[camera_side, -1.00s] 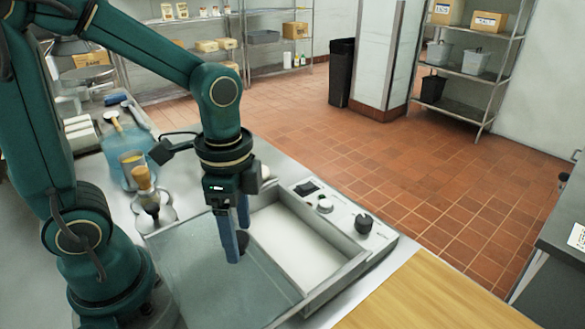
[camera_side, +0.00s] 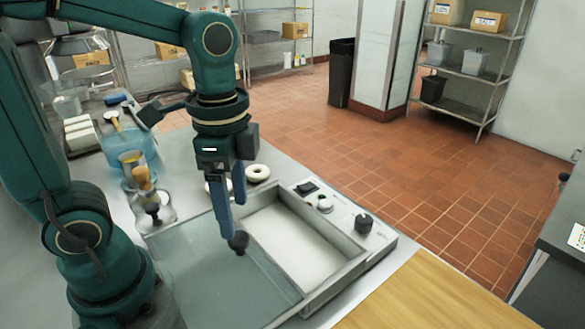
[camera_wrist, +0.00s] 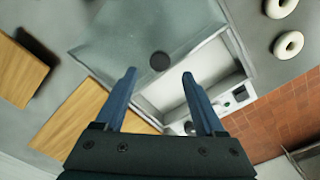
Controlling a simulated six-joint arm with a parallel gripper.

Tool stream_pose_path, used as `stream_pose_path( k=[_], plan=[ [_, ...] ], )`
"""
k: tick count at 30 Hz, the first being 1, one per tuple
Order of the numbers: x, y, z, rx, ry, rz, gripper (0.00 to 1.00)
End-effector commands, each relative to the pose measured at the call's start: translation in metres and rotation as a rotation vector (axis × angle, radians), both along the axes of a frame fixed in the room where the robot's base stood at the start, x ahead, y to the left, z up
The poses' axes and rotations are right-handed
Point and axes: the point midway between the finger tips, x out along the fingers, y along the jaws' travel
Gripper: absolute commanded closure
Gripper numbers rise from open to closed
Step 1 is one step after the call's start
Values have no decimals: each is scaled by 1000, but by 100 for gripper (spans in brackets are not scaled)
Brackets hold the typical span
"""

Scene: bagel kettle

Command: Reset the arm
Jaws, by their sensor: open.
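My gripper (camera_side: 232,215) is above the kettle (camera_side: 330,262), its blue fingers pointing down. In the wrist view my gripper (camera_wrist: 158,73) has its fingers spread with nothing between them. The translucent grey lid (camera_side: 205,265) lies over the left part of the kettle, leaving a basin with a whitish surface (camera_side: 295,242) uncovered on the right. The lid's dark knob (camera_side: 239,242) stands just below the fingertips in the side view. The knob (camera_wrist: 159,61) appears beyond the fingertips, apart from them. Pale bagels (camera_side: 258,172) lie on the counter behind the kettle, one partly hidden by my fingers.
A control panel with knobs (camera_side: 364,223) runs along the kettle's right side. A wooden board (camera_side: 430,295) is at the front right. A brush-like tool with a wooden handle (camera_side: 144,183) and a blue container (camera_side: 128,155) stand to the left. Space above the basin is clear.

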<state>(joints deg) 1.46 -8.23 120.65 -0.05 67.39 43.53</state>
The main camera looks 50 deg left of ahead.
Motion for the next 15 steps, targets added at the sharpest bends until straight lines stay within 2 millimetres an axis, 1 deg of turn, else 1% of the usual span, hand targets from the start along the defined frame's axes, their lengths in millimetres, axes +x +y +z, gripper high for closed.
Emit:
stream_pose_path(
  k=[5,9,11,15],
  plan=[
    [0,0,3,-1,-18,2,29],
    [-4,1,13,-2,-84,12,29],
    [-7,2,17,-5,-131,45,29],
    [-15,3,23,-27,-252,191,29]
  ],
)
